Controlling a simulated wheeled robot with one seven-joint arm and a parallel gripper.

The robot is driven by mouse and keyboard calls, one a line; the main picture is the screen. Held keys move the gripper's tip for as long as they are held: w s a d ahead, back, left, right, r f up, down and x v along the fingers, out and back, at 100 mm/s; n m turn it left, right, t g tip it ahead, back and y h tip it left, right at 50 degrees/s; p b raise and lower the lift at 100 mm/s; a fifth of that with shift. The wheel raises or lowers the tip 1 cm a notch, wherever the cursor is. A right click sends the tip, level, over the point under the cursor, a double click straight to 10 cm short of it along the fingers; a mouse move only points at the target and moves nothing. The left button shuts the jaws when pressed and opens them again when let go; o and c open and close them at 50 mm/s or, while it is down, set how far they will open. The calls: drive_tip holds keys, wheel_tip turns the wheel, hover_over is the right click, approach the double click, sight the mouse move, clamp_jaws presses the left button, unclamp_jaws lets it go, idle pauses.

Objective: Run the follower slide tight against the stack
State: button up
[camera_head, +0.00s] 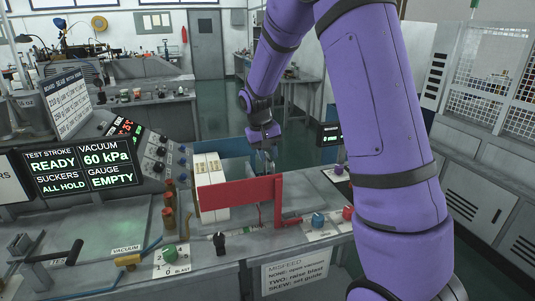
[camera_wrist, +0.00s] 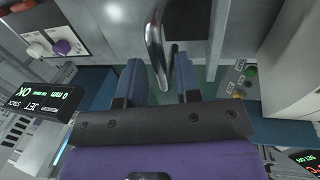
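The stack (camera_head: 207,172) is pale, upright blanks standing behind a red guide bar (camera_head: 238,194) in the head view. My gripper (camera_head: 266,149) is to the right of the stack, pointing down behind the bar. In the wrist view its two blue fingers (camera_wrist: 158,80) stand apart, one on each side of a bent chrome handle (camera_wrist: 154,38). Gaps show beside the handle, so it does not look clamped. The follower slide's body is not clear, and I cannot tell its distance from the stack.
A red post (camera_head: 278,200) stands at the bar's right end. Blue and red knobs (camera_head: 318,220) lie to its right. A small display (camera_head: 329,135) stands beyond; in the wrist view the display (camera_wrist: 38,101) reads 0 mm OK. A sloped control panel (camera_head: 150,150) is left of the stack.

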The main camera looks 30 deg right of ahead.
clamp_jaws()
drive_tip(key=w+a, duration=0.2)
drive_tip(key=a, duration=0.6)
drive_tip(key=shift+w+a, duration=0.15)
drive_tip(key=shift+a, duration=0.1)
drive_tip(key=shift+o, duration=1.4)
unclamp_jaws()
wheel_tip(320, 180, up, 11)
drive_tip(key=a, duration=0.2)
drive_tip(key=shift+w+f, duration=0.15)
drive_tip(key=shift+w, duration=0.1)
